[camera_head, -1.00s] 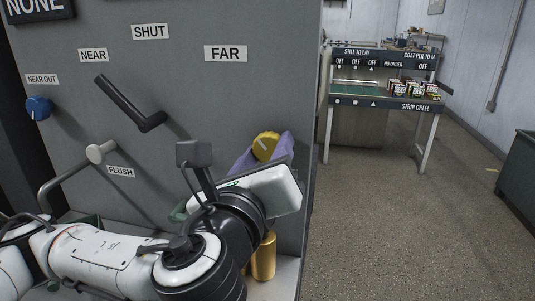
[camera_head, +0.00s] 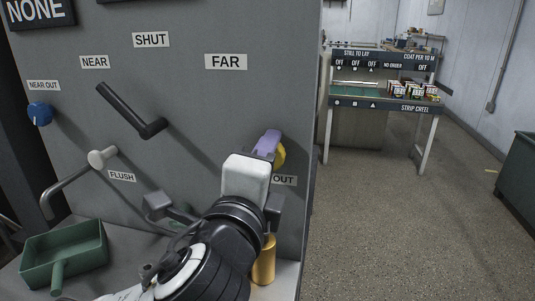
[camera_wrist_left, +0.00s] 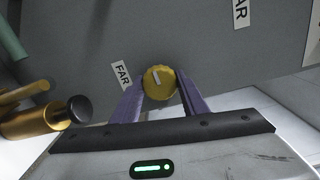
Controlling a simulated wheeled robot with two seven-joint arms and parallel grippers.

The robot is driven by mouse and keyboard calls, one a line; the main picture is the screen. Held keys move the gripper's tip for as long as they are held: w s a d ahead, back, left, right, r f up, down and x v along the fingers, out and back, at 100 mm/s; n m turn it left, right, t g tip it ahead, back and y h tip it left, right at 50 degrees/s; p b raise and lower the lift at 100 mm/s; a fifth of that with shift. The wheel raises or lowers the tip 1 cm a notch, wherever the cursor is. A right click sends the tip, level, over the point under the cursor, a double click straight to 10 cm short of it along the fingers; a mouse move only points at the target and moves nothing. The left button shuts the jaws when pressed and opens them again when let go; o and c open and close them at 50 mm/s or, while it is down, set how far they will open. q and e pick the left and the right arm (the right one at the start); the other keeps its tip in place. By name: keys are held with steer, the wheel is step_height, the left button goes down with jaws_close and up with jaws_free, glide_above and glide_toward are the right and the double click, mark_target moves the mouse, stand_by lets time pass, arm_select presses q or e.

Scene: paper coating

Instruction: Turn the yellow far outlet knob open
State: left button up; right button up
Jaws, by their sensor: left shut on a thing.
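The yellow far outlet knob (camera_head: 279,155) is on the right part of the grey panel, partly hidden by my left gripper (camera_head: 268,143). In the left wrist view the knob (camera_wrist_left: 159,83) sits between the two purple fingers of my left gripper (camera_wrist_left: 160,90), which is shut on it. A pale pointer mark shows on the knob's face, slanted in that view. The label beside the knob is partly covered; only "OUT" shows in the head view. My right gripper is in neither view.
A blue near outlet knob (camera_head: 40,113), a black lever (camera_head: 132,111) and a flush handle (camera_head: 101,158) are on the panel. A green scoop-like tray (camera_head: 65,257) and a gold cylinder (camera_head: 264,262) stand below. A strip creel bench (camera_head: 385,100) is farther back right.

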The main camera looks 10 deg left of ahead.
arm_select(q)
steer(key=n+p, duration=0.2)
steer(key=n, duration=0.9)
steer(key=shift+p, duration=0.4)
steer(key=shift+n, duration=0.3)
steer(key=o, duration=1.1)
